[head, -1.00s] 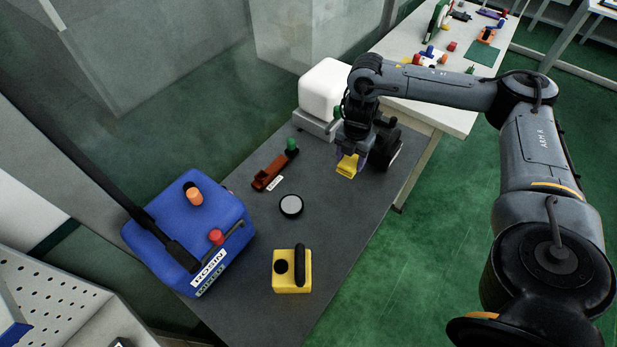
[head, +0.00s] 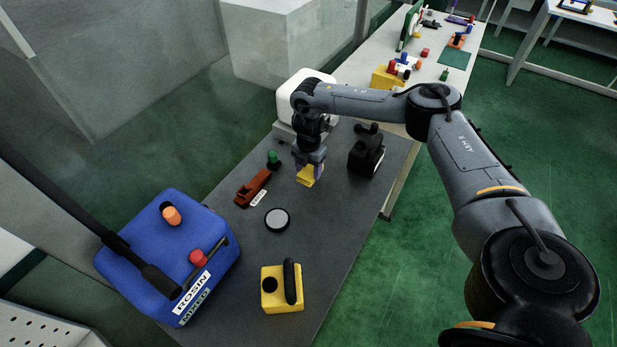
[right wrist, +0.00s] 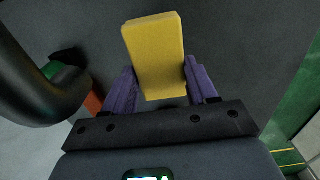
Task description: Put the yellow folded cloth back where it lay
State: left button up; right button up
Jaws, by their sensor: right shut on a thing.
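The yellow folded cloth (head: 307,176) is held by my right gripper (head: 308,167) at or just above the dark grey table top, near its back part. In the right wrist view the cloth (right wrist: 154,55) is a flat yellow block between the two purple fingers (right wrist: 156,88), which are shut on it. I cannot tell whether the cloth touches the table. My left gripper is not in view.
A red-brown tool (head: 252,188) and a green-topped item (head: 273,159) lie left of the cloth. A round grey disc (head: 277,219) lies in front. A black device (head: 366,156) stands close right. A yellow can (head: 282,288) and blue rosin container (head: 170,255) stand nearer.

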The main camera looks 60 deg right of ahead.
aim_at(309, 171)
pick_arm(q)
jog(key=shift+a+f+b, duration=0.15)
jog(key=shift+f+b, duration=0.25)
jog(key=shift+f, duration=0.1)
pick_arm(e)
jog(key=shift+f, duration=2.05)
jog(key=shift+f, duration=0.1)
jog(key=o, duration=1.1)
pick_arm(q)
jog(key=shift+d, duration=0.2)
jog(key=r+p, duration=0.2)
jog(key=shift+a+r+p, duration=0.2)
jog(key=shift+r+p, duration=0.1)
pick_arm(e)
notch_tip(309, 171, up, 11)
jog(key=shift+f, duration=0.1)
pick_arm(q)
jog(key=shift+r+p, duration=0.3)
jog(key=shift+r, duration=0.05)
pick_arm(e)
jog(key=shift+r, duration=0.7)
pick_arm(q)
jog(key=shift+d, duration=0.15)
